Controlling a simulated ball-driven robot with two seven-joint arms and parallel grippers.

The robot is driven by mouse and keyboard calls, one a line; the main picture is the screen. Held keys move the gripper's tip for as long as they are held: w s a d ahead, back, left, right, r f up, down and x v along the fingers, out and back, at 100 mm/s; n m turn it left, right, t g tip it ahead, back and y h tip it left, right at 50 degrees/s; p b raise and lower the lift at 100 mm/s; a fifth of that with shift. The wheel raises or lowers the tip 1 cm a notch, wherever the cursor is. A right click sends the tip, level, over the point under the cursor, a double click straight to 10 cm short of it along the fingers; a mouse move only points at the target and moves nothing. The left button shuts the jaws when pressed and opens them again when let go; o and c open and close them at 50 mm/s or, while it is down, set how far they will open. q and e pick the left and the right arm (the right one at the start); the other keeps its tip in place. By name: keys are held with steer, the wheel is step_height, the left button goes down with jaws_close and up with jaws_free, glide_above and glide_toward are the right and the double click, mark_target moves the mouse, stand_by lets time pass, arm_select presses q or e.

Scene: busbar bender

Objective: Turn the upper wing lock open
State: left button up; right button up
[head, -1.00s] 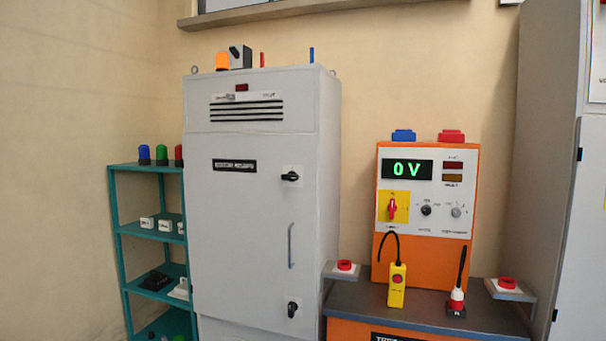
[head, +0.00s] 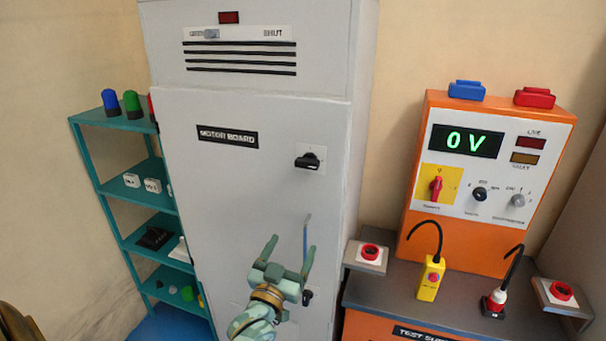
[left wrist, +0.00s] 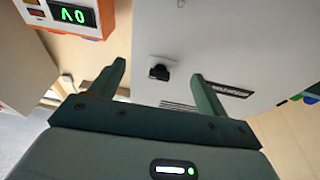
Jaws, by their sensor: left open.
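The upper wing lock (head: 308,161) is a black wing knob on a pale plate, high on the right side of the grey cabinet door (head: 240,200). Its wing looks roughly horizontal in the head view. It also shows in the left wrist view as a black knob (left wrist: 159,72) between my finger lines, apart from them. A lower wing lock (head: 307,297) sits further down the door, partly beside my gripper. My left gripper (head: 290,250) is open and empty, in front of the door and below the upper lock. It hides part of the door handle (head: 306,232). My right gripper is not in view.
A teal shelf (head: 107,185) with small parts stands left of the cabinet. On the right, an orange test unit (head: 415,215) reads 0 V above a dark bench (head: 390,298) with a yellow pendant (head: 430,279). The space before the door's upper part is clear.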

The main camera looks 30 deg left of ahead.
arm_select(q)
steer(key=t+y+p, duration=0.1)
steer(key=t, duration=0.1)
glide_toward(305, 166)
steer(key=shift+n, duration=0.4)
steer(key=p+x, duration=0.1)
steer(key=x, duration=0.8)
steer(key=shift+w+r, duration=0.2)
steer(key=shift+w, duration=0.15)
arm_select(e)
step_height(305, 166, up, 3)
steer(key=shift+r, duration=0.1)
arm_select(q)
steer(key=c, duration=1.4)
steer(key=shift+g, duration=0.3)
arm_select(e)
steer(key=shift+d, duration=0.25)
arm_select(q)
steer(key=shift+a, duration=0.1)
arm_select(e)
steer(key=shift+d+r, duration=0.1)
